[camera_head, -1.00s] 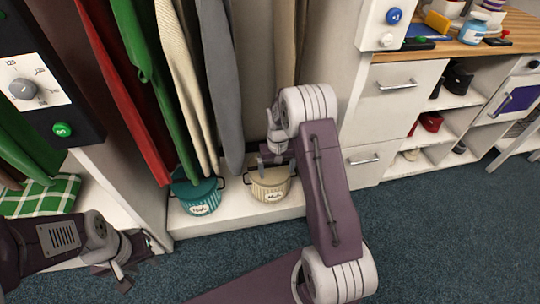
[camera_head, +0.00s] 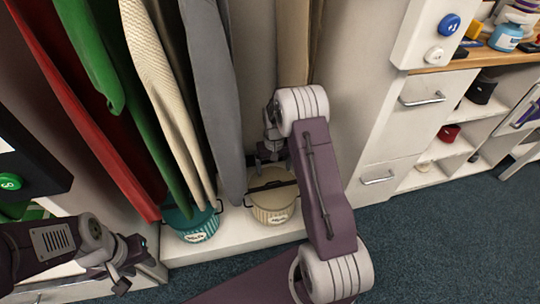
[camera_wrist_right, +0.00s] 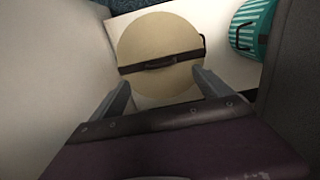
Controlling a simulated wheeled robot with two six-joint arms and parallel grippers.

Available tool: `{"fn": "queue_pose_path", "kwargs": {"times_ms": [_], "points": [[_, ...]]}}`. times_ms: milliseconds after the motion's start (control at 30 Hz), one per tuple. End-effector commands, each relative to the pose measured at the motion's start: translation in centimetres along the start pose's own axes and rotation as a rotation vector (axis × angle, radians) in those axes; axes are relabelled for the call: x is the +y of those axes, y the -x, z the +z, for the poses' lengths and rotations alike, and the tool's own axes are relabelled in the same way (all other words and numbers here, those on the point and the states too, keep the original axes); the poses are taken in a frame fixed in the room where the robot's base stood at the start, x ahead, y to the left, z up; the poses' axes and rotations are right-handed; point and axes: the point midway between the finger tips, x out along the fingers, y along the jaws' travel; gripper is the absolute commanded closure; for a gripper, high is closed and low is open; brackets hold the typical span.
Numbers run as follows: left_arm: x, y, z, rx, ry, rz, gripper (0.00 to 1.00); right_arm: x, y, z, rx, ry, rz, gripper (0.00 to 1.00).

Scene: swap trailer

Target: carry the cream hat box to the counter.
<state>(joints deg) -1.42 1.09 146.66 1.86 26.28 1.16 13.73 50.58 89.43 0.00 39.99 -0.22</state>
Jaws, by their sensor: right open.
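The cream hat box (camera_head: 273,205) stands on the white floor of the wardrobe, with a round lid, a dark strap and a label on its front. The right wrist view shows its lid (camera_wrist_right: 160,42) from above, with the dark handle across it. My right gripper (camera_head: 268,160) is open and empty above and behind the box. In the wrist view its two fingers (camera_wrist_right: 160,92) are spread, apart from the handle. My left gripper (camera_head: 124,277) is low at the left, away from the box. Its jaw state is unclear. The counter (camera_head: 480,55) is a wooden top at upper right.
A teal striped box (camera_head: 192,222) stands just left of the cream one. Hanging clothes, including a grey garment (camera_head: 212,95), hang close on the left. A white cabinet (camera_head: 390,150) with drawers and shelves stands right. Carpet (camera_head: 430,240) is clear in front.

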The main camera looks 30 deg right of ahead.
Motion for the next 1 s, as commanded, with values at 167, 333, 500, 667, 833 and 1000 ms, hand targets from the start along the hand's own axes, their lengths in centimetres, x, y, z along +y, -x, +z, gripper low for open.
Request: {"fn": "queue_pose_path", "kwargs": {"times_ms": [167,333,500,667,833,1000], "points": [[0.0,0.0,0.0,-0.001,0.000,0.000,0.64,0.0,0.0,0.0,0.000,0.000,0.000,0.11],[0.0,0.0,0.0,-0.001,0.000,0.000,0.64,0.0,0.0,0.0,0.000,0.000,0.000,0.11],[0.0,-0.4,0.1,0.000,0.000,0.000,0.64,0.0,-0.6,0.0,0.000,0.000,0.000,0.11],[0.0,-1.7,0.2,0.000,0.000,0.000,0.64,0.0,-2.5,0.0,-0.001,0.000,0.000,0.11],[-0.1,-3.7,0.4,0.000,0.000,0.000,0.64,0.0,-5.7,0.0,-0.001,0.000,0.000,0.11],[-0.1,-5.5,0.6,0.000,0.000,0.000,0.64,0.0,-8.5,0.0,0.000,0.000,0.000,0.11]]}}
